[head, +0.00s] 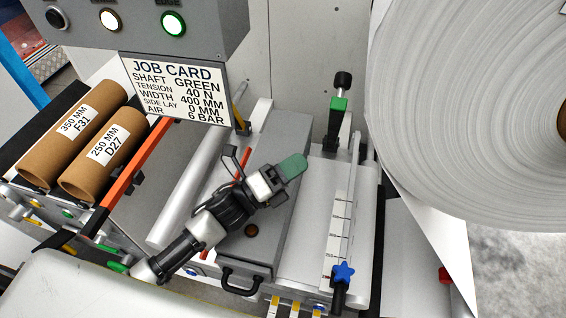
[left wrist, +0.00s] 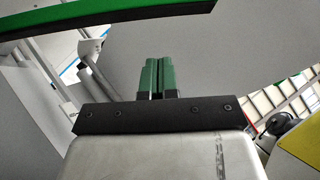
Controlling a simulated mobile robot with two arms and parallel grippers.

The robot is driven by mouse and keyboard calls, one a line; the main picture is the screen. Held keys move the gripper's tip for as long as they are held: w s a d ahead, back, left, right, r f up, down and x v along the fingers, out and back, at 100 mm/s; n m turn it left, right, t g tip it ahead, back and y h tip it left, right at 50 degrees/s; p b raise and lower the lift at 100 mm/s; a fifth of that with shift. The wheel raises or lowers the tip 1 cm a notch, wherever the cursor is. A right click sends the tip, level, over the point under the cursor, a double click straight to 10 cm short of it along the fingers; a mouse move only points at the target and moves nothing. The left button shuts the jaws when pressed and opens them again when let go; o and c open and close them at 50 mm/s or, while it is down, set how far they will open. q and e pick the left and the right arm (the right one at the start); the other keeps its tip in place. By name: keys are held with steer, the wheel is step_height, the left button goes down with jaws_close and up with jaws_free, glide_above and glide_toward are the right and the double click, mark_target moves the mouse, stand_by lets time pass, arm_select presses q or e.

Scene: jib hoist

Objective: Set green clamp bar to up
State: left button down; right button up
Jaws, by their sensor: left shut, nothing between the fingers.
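A green bar with a black underside (left wrist: 110,15) crosses the top left of the left wrist view, above my fingers and apart from them. In the head view, a green block (head: 339,104) sits on a black upright with a black knob, at the back right of the machine. I cannot tell whether it belongs to the same bar. My left gripper (head: 292,167) is over the grey box, its green fingertips together and empty, pointing right. Its fingers also show in the left wrist view (left wrist: 158,76). My right gripper is not in view.
A large white paper roll (head: 470,110) fills the right. An orange bar (head: 135,178) and two cardboard cores (head: 75,135) are at left.

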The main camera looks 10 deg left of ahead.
mark_target(335, 122)
arm_select(q)
steer(key=w+d+r, duration=0.1)
steer(key=w+d+r+p, duration=0.1)
steer(key=w, duration=0.1)
steer(key=w+d+r+p, duration=0.1)
steer(key=w, duration=0.1)
steer(key=shift+w+d+r, duration=0.15)
steer(key=shift+d+r, duration=0.05)
steer(key=shift+r, duration=0.2)
steer(key=shift+w+r+p, duration=0.15)
steer(key=shift+w+p, duration=0.2)
steer(key=shift+w, duration=0.05)
